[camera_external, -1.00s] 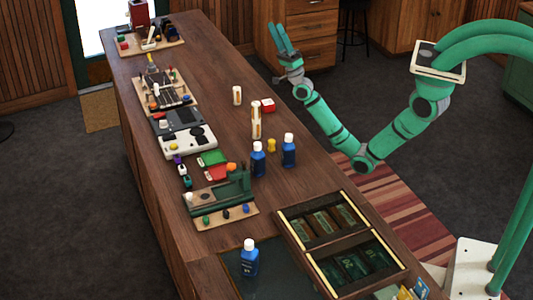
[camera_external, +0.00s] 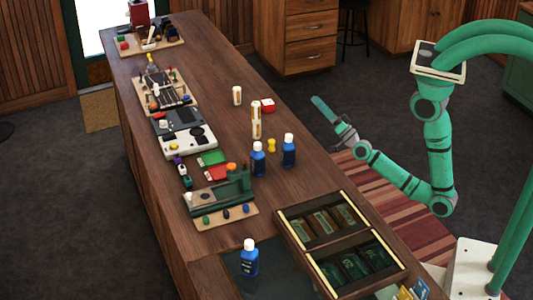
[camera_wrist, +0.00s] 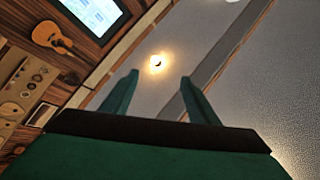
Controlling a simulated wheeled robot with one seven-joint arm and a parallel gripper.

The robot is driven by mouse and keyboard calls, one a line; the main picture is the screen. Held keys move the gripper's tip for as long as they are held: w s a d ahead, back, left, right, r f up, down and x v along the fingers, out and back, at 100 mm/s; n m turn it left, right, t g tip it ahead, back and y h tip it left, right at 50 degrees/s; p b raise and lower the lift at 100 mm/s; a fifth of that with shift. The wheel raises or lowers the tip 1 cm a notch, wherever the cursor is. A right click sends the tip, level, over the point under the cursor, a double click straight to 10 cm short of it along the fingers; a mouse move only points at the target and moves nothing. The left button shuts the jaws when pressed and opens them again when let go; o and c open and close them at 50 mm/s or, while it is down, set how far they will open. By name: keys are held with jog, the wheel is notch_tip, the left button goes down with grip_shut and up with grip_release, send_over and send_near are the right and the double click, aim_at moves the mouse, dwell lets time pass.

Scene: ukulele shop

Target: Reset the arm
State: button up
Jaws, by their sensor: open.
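My green arm (camera_external: 437,150) is folded at the right, beside the long wooden counter (camera_external: 215,75). My gripper (camera_external: 322,108) is above the floor just off the counter's right edge, tilted up and pointing to the upper left. In the wrist view my gripper (camera_wrist: 153,88) shows two green fingers spread apart with nothing between them. Behind them are the ceiling and a round lamp (camera_wrist: 157,62). In the external view the fingers overlap, so the gap does not show there.
Drawers (camera_external: 311,38) and a stool (camera_external: 355,25) are at the back. A guitar (camera_wrist: 52,36) hangs on the wall.

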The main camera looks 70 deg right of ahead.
jog(key=s+a+f+n+g+y, duration=0.4)
jog(key=s+a+f+n, duration=0.2)
jog(key=s+f, duration=0.6)
jog(key=shift+a+f+y, duration=0.2)
jog(key=shift+f+y, duration=0.2)
jog(key=shift+f, duration=0.3)
jog(key=s+a+f+n+g, duration=0.1)
jog(key=s+f, duration=0.1)
jog(key=s, duration=0.2)
jog(key=s+a+f+n+g+y, duration=0.1)
jog(key=s+f+n, duration=0.1)
jog(key=s, duration=0.3)
jog(key=s+a+f+n+g+y, duration=0.1)
jog(key=s+f+g, duration=0.1)
jog(key=s, duration=0.2)
jog(key=shift+s+a+n, duration=0.15)
jog(key=shift+a+n, duration=0.05)
jog(key=shift+n, duration=0.2)
jog(key=shift+c, duration=0.6)
jog(key=shift+s+f, duration=0.1)
jog(key=shift+s, duration=0.1)
jog(key=shift+c, duration=0.8)
